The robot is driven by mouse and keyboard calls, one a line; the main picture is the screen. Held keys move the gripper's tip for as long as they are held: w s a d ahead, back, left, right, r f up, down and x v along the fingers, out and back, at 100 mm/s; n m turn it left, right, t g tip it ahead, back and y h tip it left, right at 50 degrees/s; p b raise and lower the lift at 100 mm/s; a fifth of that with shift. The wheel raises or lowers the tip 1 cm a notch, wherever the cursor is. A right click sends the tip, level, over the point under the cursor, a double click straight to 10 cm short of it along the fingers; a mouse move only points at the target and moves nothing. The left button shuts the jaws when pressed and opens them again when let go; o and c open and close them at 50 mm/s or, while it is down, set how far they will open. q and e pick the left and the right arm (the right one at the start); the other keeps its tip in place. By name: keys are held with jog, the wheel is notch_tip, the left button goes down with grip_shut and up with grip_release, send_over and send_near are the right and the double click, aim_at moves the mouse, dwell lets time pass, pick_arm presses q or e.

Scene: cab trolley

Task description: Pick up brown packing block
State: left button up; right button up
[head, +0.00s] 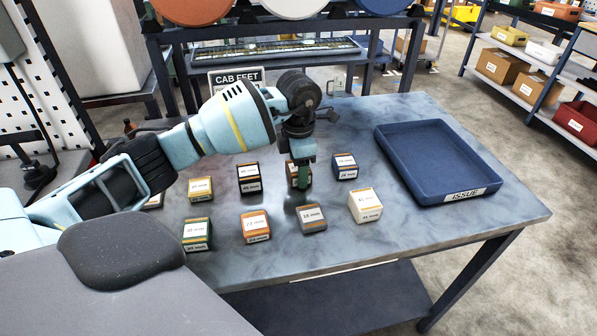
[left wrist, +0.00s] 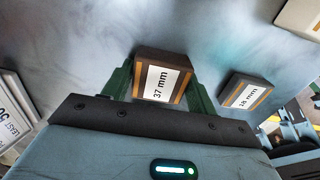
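The brown packing block (head: 291,176) stands on the table in the back row of blocks, partly hidden by my left gripper (head: 302,178). In the left wrist view the brown block (left wrist: 160,78) has dark brown sides, an orange band and a white label reading 37 mm. The green fingers of my left gripper (left wrist: 160,85) flank it closely on both sides. I cannot tell whether they press on it or a small gap is left. The block appears to rest on the table. My right gripper is in neither view.
A blue block (head: 345,166) stands close on the right and a black block (head: 249,178) on the left. Orange (head: 256,226), grey (head: 312,218) and cream (head: 365,205) blocks stand in front. A blue tray (head: 470,187) marked ISSUE lies at right, empty.

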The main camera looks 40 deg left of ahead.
pick_arm(q)
jog(key=c, duration=0.5)
jog(key=shift+c, duration=0.2)
jog(key=shift+r, duration=0.1)
jog(key=shift+r, duration=0.5)
notch_tip(320, 180, up, 3)
jog(key=shift+f, duration=0.2)
jog(key=s+d, duration=0.3)
jog(key=s, duration=0.1)
jog(key=s+d, duration=0.4)
jog(key=s+d+r, duration=0.1)
jog(key=s+d, duration=0.2)
jog(key=s, duration=0.1)
jog(key=shift+d+r, duration=0.1)
jog(key=shift+d, duration=0.1)
